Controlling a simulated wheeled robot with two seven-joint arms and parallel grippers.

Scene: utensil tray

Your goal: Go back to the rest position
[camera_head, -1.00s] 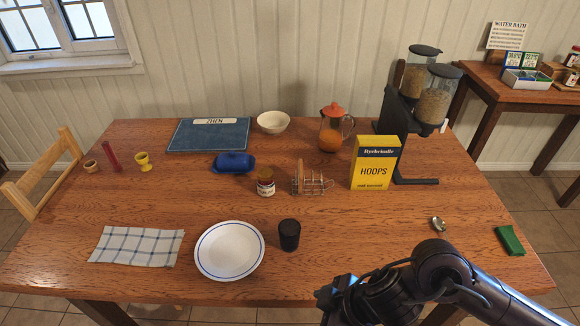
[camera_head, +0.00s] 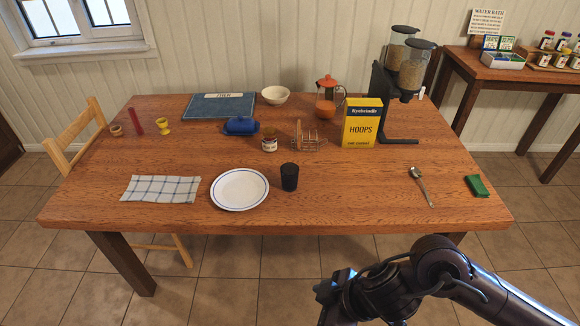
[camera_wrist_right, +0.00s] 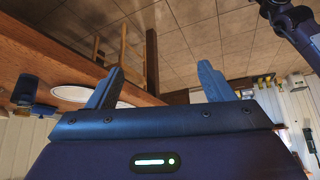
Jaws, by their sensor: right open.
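My right arm reaches in from the lower right of the head view. Its gripper (camera_head: 328,292) is off the table's front edge, over the floor. In the right wrist view the gripper (camera_wrist_right: 158,84) has its two fingers spread apart with nothing between them. My left gripper is not in view. The wooden table (camera_head: 330,208) stands in front of me, apart from the right gripper in the head view.
Near the table's front are a checked cloth (camera_head: 160,188), a white plate (camera_head: 240,189), a black cup (camera_head: 289,177), a spoon (camera_head: 422,188) and a green packet (camera_head: 476,186). A yellow box (camera_head: 361,123) and a cereal dispenser (camera_head: 388,105) stand further back. Floor (camera_head: 220,275) in front is clear.

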